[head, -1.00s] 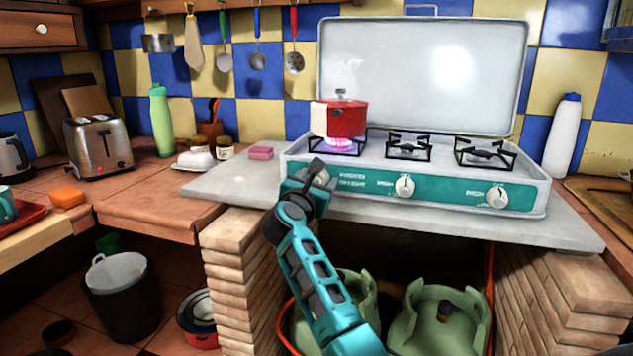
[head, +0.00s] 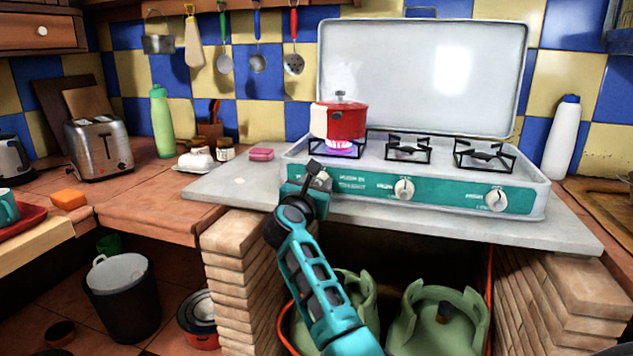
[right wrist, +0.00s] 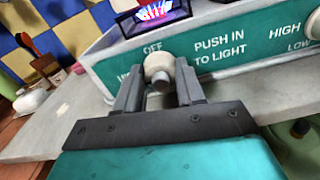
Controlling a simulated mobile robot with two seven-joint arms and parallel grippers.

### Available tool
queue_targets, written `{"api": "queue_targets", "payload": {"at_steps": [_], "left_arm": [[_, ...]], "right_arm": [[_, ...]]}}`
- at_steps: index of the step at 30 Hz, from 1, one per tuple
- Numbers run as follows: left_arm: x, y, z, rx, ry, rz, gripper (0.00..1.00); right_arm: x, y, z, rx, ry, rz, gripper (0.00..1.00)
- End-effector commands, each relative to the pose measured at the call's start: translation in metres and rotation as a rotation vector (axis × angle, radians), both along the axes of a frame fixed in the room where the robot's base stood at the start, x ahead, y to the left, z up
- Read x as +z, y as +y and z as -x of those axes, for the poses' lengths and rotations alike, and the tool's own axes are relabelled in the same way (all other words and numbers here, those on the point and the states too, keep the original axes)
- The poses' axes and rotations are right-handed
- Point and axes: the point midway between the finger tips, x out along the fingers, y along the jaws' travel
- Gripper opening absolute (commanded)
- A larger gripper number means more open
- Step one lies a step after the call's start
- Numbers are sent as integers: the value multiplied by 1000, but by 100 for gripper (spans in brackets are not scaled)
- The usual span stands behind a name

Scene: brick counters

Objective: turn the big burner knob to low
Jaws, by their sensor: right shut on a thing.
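The left burner knob (right wrist: 158,66) is pale and round, on the stove's teal front panel under "OFF" lettering. My right gripper (right wrist: 160,88) is shut on it, with one dark finger on each side. In the head view my right gripper (head: 318,174) covers most of this knob, so its pointer setting cannot be read. The left burner (head: 341,147) above it burns with a pink-violet flame. The middle knob (head: 404,189) and right knob (head: 497,200) are white and untouched. My left gripper is not in view.
A red pot (head: 340,122) stands on the lit burner. The stove (head: 545,175) sits on a grey slab (head: 235,185) with its lid raised. Green gas cylinders (head: 440,315) stand below. A pink sponge (head: 261,154) lies left of the stove.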

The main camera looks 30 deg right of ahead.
Motion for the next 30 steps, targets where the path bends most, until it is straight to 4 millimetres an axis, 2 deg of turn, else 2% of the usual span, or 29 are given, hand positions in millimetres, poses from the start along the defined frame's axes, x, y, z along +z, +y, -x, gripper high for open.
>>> {"api": "queue_targets", "payload": {"at_steps": [1, 18, 30], "left_arm": [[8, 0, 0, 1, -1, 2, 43], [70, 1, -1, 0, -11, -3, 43], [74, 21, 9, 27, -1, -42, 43]], "right_arm": [[3, 1, 0, 0, 24, 17, 8], [4, 2, -2, 1, 410, 346, 8], [3, 2, -3, 2, 680, 579, 8]]}}
